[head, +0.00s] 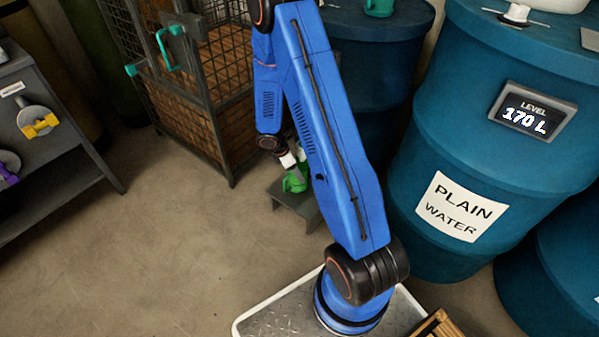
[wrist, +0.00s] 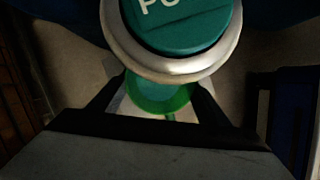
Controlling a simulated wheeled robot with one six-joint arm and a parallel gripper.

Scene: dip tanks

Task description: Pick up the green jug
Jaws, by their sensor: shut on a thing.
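The green jug (head: 294,183) shows in the head view low behind my blue arm, just over a small grey stool (head: 307,206). My gripper (head: 289,161) is at the jug and shut on it. My arm hides part of both. In the wrist view, my gripper's two dark fingers (wrist: 157,97) stand either side of a green rounded part of the jug (wrist: 160,92). A large teal round face with a pale rim and partly cut-off lettering (wrist: 180,22) fills the top of that view. I cannot tell whether the jug touches the stool.
A wire cage (head: 205,85) stands behind left. The plain water drum (head: 440,130), reading 170 L, stands right, with other blue drums near it. Another green vessel (head: 379,7) is on the back drum. A grey shelf (head: 60,150) is at far left. The floor (head: 150,250) between is clear.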

